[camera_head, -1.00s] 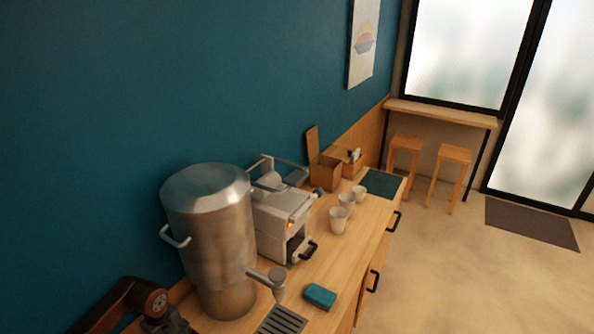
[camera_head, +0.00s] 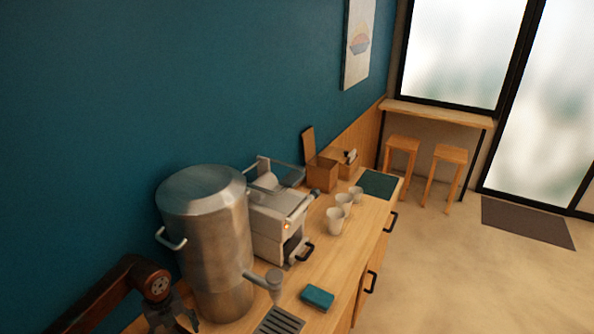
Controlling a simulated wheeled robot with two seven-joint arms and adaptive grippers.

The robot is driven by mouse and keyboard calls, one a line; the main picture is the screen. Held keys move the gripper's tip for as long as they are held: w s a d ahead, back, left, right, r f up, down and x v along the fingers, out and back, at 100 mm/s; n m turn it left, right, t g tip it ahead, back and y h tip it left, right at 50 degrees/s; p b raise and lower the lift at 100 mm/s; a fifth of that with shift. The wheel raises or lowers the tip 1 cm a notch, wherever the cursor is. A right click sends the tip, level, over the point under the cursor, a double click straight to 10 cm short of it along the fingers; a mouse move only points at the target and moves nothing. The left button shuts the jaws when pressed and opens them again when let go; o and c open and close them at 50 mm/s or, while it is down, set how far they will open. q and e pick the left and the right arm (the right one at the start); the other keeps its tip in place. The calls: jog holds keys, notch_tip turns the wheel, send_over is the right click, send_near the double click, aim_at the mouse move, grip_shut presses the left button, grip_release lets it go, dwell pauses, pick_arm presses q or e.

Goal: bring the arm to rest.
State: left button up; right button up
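My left arm comes in at the lower left, in front of the teal wall. Its gripper (camera_head: 178,322) hangs low beside the left base of the large steel urn (camera_head: 205,245), partly cut off by the bottom edge. The fingers are dark and small, so I cannot tell whether they are open or shut. I see nothing held in them. My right arm and gripper are out of view.
A coffee machine (camera_head: 278,220) stands behind the urn. A teal sponge or cloth (camera_head: 317,297) and a drip grate (camera_head: 279,321) lie in front. Several white cups (camera_head: 335,220), a wooden box (camera_head: 322,174) and a dark green mat (camera_head: 378,184) are farther along the counter.

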pick_arm(q)
jog(key=s+d+n+b, duration=0.1)
jog(key=s+d+n, duration=0.1)
jog(key=d+n, duration=1.2)
jog(key=s+d+n+b, duration=0.2)
jog(key=s+d+n, duration=0.1)
jog(key=d+n, duration=1.1)
jog(key=n, duration=0.3)
jog(key=shift+s+d+f+n, duration=0.15)
jog(key=shift+s+d+n, duration=0.15)
jog(key=shift+s, duration=0.05)
